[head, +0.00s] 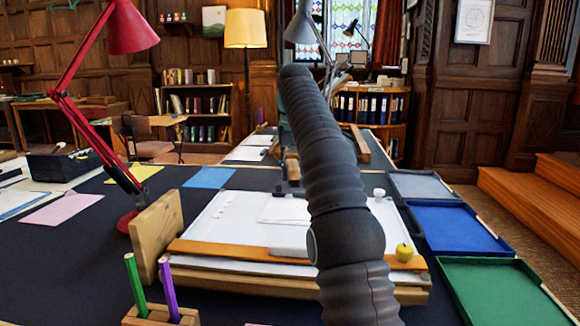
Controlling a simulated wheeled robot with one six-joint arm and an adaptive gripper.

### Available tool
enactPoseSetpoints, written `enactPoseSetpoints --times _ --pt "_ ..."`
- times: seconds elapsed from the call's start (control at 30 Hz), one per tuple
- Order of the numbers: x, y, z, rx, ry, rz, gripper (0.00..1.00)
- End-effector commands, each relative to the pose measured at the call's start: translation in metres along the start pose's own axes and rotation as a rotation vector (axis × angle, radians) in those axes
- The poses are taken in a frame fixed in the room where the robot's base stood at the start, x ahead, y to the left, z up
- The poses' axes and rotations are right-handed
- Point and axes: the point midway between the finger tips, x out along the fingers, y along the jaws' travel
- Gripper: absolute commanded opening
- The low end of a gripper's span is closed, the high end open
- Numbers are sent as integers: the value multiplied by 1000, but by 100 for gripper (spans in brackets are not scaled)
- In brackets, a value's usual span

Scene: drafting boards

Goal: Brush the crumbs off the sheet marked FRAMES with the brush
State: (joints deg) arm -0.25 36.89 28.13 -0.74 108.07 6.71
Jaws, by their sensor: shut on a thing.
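A drafting board (205,255) with an orange-brown wooden ledge lies on the dark table in the head view. White sheets (285,210) lie on it; I cannot read a FRAMES mark. Small specks, perhaps crumbs, show at the board's upper left. My arm rises across the board's right half and bends down behind itself. My gripper (287,188) is a small dark shape low over the board's far part, partly behind my arm. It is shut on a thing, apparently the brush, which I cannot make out. Whether it touches the sheet is unclear.
Grey (420,185), blue (455,228) and green (497,290) trays line the right side. A wooden block (157,232), red lamp (128,220) and pencil holder (160,316) stand at left.

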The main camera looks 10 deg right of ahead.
Motion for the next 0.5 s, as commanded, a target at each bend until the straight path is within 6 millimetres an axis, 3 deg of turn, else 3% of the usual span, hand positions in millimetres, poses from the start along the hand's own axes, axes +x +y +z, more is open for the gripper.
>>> enactPoseSetpoints --times 0.23,0.5 --pt "11 1 2 1 -2 0 2" --pt "38 0 6 0 -2 0 2"
